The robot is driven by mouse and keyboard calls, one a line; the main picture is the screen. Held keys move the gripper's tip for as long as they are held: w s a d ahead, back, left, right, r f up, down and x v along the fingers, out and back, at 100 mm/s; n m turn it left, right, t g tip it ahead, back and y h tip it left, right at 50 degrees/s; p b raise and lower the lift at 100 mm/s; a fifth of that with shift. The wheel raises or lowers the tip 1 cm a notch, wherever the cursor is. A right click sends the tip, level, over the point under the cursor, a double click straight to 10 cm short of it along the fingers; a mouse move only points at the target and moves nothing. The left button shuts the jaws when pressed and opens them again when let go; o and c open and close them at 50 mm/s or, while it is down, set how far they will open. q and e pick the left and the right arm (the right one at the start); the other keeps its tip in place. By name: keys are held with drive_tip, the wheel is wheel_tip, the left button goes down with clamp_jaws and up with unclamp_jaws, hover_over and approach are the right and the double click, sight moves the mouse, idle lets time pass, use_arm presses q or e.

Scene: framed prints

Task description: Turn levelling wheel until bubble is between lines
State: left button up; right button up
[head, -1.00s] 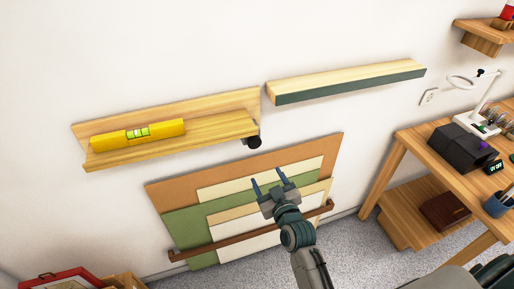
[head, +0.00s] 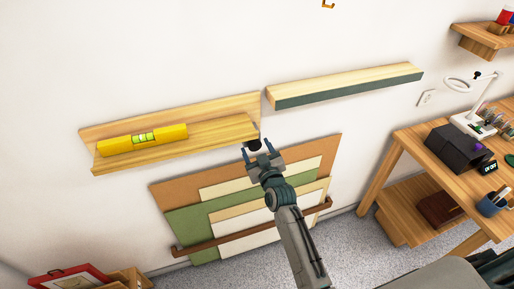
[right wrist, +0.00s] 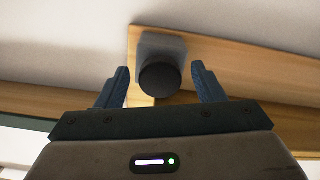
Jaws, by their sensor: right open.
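A yellow spirit level (head: 115,147) lies on the left wooden ledge (head: 220,132). Its greenish vial (head: 145,138) is near the middle; the bubble's place between the lines is too small to tell. The black round levelling wheel (head: 254,145) is at the ledge's right end, partly hidden by my right gripper (head: 257,148) in the head view. In the right wrist view the wheel (right wrist: 160,79) lies between the two open fingers of the gripper (right wrist: 161,84), with a gap on each side. My left gripper is out of view.
A second ledge with a dark green front (head: 350,86) is up to the right. Leaning boards (head: 180,192) behind a brown rail (head: 225,241) stand below. A wooden desk (head: 430,150) with a lamp and black box is at the right.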

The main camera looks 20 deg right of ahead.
drive_tip(key=c, duration=1)
drive_tip(key=shift+o, duration=0.2)
drive_tip(key=shift+m, duration=0.5)
drive_tip(key=shift+m+p, duration=0.45)
drive_tip(key=shift+m, duration=0.15)
drive_tip(key=shift+a+m+p, duration=0.15)
drive_tip(key=shift+m+p, duration=0.4)
drive_tip(key=shift+m, duration=1.35)
drive_tip(key=o, duration=1)
drive_tip(key=shift+c, duration=0.2)
